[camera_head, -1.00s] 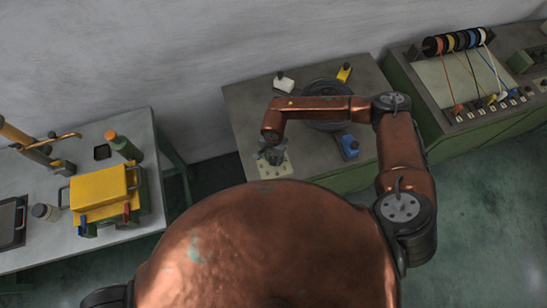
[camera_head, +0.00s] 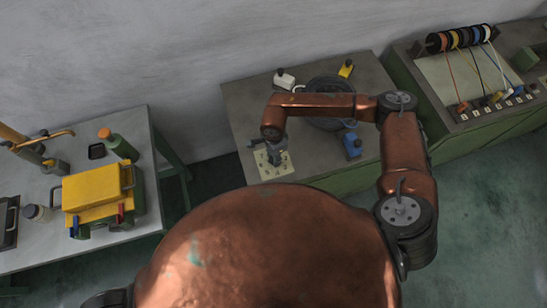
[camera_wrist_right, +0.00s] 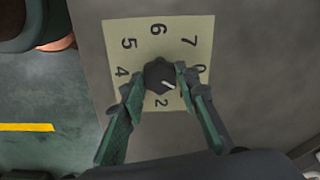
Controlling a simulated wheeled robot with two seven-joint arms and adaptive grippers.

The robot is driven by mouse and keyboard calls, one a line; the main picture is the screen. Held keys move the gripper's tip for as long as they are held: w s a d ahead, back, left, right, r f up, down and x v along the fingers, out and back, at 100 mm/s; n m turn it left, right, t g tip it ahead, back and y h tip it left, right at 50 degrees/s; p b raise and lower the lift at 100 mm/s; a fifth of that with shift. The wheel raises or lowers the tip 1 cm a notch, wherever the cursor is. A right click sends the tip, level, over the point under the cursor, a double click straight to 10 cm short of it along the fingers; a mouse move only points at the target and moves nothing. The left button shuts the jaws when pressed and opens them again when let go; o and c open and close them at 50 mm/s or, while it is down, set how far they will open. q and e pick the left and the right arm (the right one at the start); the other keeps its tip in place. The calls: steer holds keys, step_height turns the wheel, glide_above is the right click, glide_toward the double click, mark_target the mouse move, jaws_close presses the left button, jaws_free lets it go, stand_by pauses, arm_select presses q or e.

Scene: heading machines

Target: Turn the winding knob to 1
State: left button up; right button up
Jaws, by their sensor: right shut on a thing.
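The winding knob (camera_wrist_right: 155,72) is small and dark with a white pointer mark. It sits on a cream dial plate (camera_wrist_right: 115,35) with black digits around it, which also shows in the head view (camera_head: 266,174). The pointer points to the lower right, between the 0 and the 2. The digit there is hidden behind a finger. My right gripper (camera_wrist_right: 158,80) is shut on the knob, with one finger on each side. In the head view my right gripper (camera_head: 277,156) is over the plate and hides the knob. My left gripper is not in view.
On the same bench lie a dark round part (camera_head: 328,122), a blue block (camera_head: 351,146), a white block (camera_head: 285,79) and a yellow block (camera_head: 346,69). A table with a yellow box (camera_head: 91,188) stands left. A spool rack (camera_head: 461,39) is at right.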

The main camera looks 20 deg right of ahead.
steer(key=shift+m+b, duration=0.5)
steer(key=shift+m, duration=0.7)
steer(key=o, duration=1.2)
steer(key=shift+c, duration=0.2)
steer(key=shift+r, duration=0.1)
step_height(320, 180, up, 12)
